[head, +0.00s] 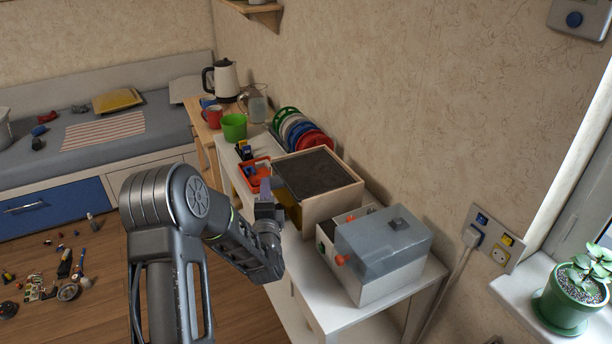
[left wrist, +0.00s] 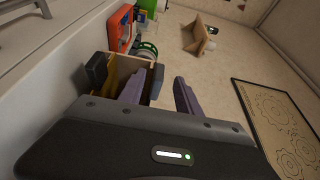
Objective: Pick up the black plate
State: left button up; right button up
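Several round plates (head: 297,129) in green, white, blue and red stand upright in a row at the back of the white shelf unit, against the wall. I cannot make out a black plate among them. The wooden box (head: 340,203) in front of them has a flat dark top (head: 315,173). My left gripper (head: 266,190) is beside this box, on its left side. In the left wrist view my left gripper (left wrist: 158,96) has its two purple fingers apart, with nothing clearly between them. My right gripper is out of view.
A white box with a clear cover (head: 384,246) stands at the near end of the shelf unit. An orange tray (head: 256,171), a green cup (head: 234,127) and a kettle (head: 224,80) are farther back. A potted plant (head: 575,290) stands on the sill. Small parts litter the floor.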

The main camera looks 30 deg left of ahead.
pick_arm(q)
jog(key=shift+x, duration=0.95)
jog(key=shift+a, duration=0.1)
jog(key=shift+w+a+p, duration=0.15)
jog(key=shift+w+p, duration=0.1)
jog(key=shift+p, duration=0.1)
jog(key=p+x, duration=0.1)
jog(key=x, duration=0.2)
jog(key=shift+w+a, duration=0.2)
jog(key=shift+w+a+f, duration=0.1)
jog(key=shift+w+a, duration=0.15)
jog(key=shift+w, duration=0.15)
jog(key=shift+c, duration=0.2)
grip_shut()
